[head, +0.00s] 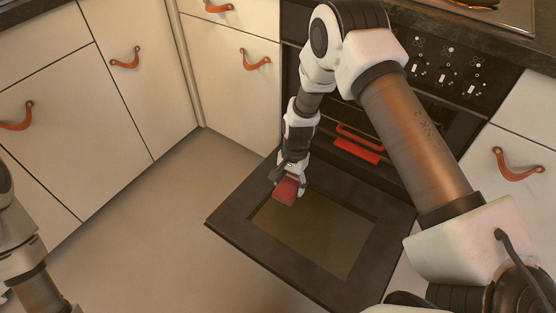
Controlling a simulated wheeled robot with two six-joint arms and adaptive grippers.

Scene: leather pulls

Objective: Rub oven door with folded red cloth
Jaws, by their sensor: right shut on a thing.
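The oven door (339,272) is dark with a glass panel and hangs folded down, open, in the middle of the head view. My right gripper (288,181) is shut on the folded red cloth (286,191) at the upper left part of the door, by the corner of the glass. I cannot tell whether the cloth touches the door. My left arm shows at the left edge, but its gripper is not in view.
White cabinets with leather pulls (125,58) stand at the left and back. A red object (357,150) shows in the oven opening. The control panel (450,75) is above. Bare floor (180,225) lies left of the door.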

